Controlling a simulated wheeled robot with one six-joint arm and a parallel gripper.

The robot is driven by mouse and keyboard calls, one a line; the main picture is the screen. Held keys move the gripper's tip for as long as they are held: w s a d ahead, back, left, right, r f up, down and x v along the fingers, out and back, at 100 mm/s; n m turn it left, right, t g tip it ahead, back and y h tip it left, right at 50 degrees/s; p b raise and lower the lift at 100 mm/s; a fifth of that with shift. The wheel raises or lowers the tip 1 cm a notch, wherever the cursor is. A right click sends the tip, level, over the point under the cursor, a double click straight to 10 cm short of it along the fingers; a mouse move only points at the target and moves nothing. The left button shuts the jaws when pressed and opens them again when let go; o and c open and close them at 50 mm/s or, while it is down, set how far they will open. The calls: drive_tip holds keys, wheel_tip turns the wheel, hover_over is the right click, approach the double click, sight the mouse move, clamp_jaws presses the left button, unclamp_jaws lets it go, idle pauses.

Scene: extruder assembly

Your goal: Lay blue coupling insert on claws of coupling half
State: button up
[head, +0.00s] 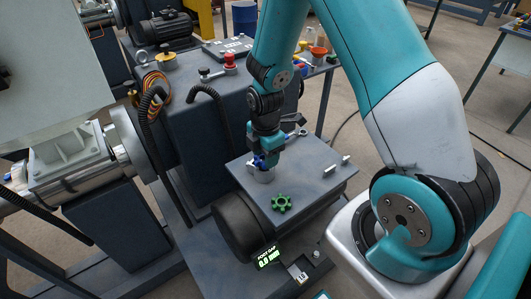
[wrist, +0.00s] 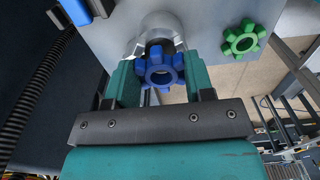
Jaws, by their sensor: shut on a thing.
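The blue coupling insert (wrist: 163,70) is a star-shaped ring with a hole in its middle. In the wrist view it sits between the green fingers of my gripper (wrist: 160,80), which is shut on it. Behind it is the silver coupling half (wrist: 160,22), partly hidden by the insert, with a dark opening. In the head view my gripper (head: 262,158) points down with the insert (head: 259,161) just above the coupling half (head: 265,175) on the grey plate. I cannot tell whether insert and claws touch.
A green star-shaped insert (head: 281,203) lies on the grey plate (head: 310,182), nearer the front edge; it also shows in the wrist view (wrist: 242,38). A wrench (head: 296,134) lies behind my gripper and a small metal part (head: 336,165) to the right. A black hose (head: 212,105) curves at left.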

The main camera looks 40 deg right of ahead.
drive_tip(key=shift+f+b, duration=0.3)
drive_tip(key=shift+f, duration=0.1)
drive_tip(key=o, duration=0.9)
drive_tip(key=shift+r, duration=0.1)
wheel_tip(320, 180, up, 12)
drive_tip(key=s+a+r+m+y, duration=0.1)
drive_tip(key=s+a+r+m, duration=0.2)
drive_tip(key=s+a+r, duration=0.1)
drive_tip(key=s+a+r+m+y, duration=0.1)
drive_tip(key=s+a+r+m, duration=0.3)
drive_tip(key=s+a, duration=0.3)
drive_tip(key=s+a+r+m+y, duration=0.2)
drive_tip(key=s+a+r+m, duration=0.2)
drive_tip(key=s+a, duration=0.2)
drive_tip(key=shift+s+r+b, duration=0.2)
drive_tip(key=shift+s, duration=0.3)
drive_tip(key=shift+s+r+b, duration=0.15)
drive_tip(key=shift+s+b, duration=0.05)
drive_tip(key=shift+s, duration=0.25)
